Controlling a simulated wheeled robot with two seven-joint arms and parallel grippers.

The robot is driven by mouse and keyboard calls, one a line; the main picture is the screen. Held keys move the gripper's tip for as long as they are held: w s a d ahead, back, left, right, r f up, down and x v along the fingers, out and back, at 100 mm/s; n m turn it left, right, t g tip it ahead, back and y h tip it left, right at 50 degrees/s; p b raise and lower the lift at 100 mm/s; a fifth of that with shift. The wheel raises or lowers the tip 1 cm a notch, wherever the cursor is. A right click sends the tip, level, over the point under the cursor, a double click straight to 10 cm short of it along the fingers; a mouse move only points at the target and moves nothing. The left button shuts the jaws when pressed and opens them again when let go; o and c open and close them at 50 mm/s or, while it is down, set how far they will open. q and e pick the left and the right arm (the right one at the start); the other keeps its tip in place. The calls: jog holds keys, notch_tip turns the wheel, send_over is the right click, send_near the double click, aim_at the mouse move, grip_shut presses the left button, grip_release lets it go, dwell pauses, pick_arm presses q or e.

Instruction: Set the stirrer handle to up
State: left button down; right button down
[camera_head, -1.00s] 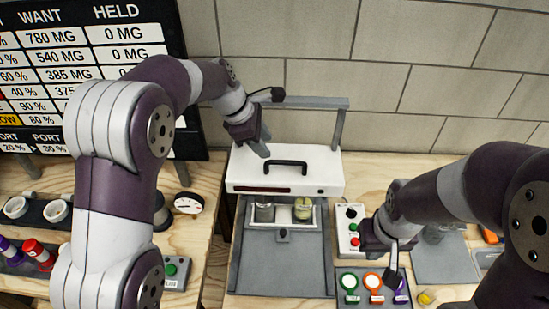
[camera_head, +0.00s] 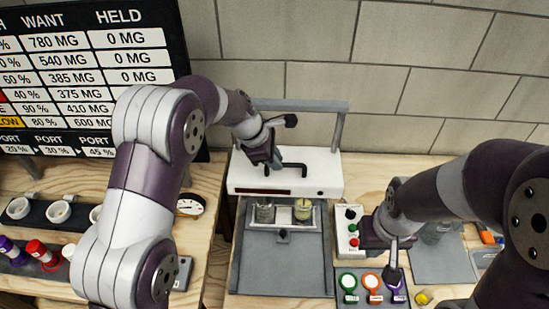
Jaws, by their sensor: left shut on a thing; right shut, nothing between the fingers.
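The stirrer is a white box-shaped head (camera_head: 285,182) with a black handle (camera_head: 304,168) on its top, between the posts of a grey frame (camera_head: 338,128). Below it, two small glass jars (camera_head: 303,211) stand in a tray. My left gripper (camera_head: 271,167) is at the left part of the handle and is shut on it; its fingers hide that end of the handle. My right gripper (camera_head: 391,268) is shut and empty, pointing down above the purple-tagged item on the right.
A control box (camera_head: 348,231) with black, green and red buttons stands right of the stirrer. Green, orange and purple tagged items (camera_head: 372,281) lie in front of it.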

pick_arm(q)
notch_tip(320, 180, up, 12)
jog(key=p, duration=0.9)
jog(key=shift+w+p, duration=0.15)
jog(key=shift+p, duration=0.25)
jog(key=c, duration=1.1)
grip_release()
jog(key=shift+f, duration=0.1)
jog(key=p+v, duration=0.1)
jog(key=v, duration=1.1)
jog(key=shift+s+r, duration=0.25)
jog(key=shift+r, duration=0.15)
